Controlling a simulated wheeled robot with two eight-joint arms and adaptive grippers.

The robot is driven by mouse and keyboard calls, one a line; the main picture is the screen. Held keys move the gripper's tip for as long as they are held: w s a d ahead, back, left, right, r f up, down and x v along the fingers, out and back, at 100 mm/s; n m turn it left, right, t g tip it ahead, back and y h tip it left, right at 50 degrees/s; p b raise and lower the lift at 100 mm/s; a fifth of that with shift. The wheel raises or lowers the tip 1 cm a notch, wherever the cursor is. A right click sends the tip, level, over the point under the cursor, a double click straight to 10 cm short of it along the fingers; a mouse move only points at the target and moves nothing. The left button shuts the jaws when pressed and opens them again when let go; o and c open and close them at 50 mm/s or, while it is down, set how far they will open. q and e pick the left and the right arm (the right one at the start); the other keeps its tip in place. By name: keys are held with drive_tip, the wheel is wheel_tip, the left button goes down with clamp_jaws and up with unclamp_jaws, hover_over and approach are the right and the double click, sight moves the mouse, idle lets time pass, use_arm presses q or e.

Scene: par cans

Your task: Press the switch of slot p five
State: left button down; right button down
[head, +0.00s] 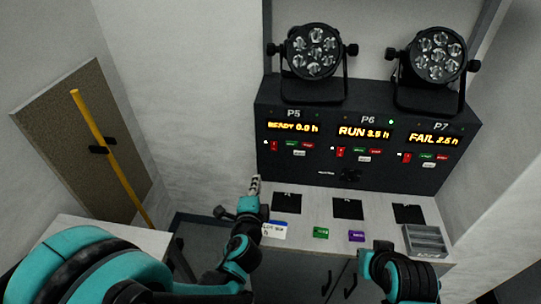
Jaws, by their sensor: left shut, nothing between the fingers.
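The black control box (352,181) stands at the back of the bench with sections labelled P5, P6 and P7. The P5 section, at its left, has an amber display (293,127) that seems to read READY 0.0 h. Below it are a small red switch (274,146), a green button (291,144), a red button (306,145) and a pale button (299,153). My left gripper (256,181) is shut and empty, pointing up in front of the box's lower left corner, below the P5 switch. It appears apart from the switch. My right arm shows at lower right; its gripper is not discernible.
Two black par cans (314,50) and (438,55) stand on the box above P5 and P7. P6 reads RUN and P7 FAIL. A yellow pole (105,150) is at left.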

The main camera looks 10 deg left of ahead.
use_arm(q)
drive_tip(key=shift+d+m+t+h, duration=0.4)
drive_tip(key=shift+d+m+h, duration=0.1)
drive_tip(key=shift+d+m, duration=0.65)
drive_tip(key=b, duration=0.3)
approach(272, 149)
drive_tip(key=w, duration=0.2)
drive_tip(key=w+f, duration=0.1)
drive_tip(key=w, duration=0.3)
drive_tip(key=shift+w+f, duration=0.35)
drive_tip(key=shift+f, duration=0.05)
drive_tip(key=shift+p, duration=0.3)
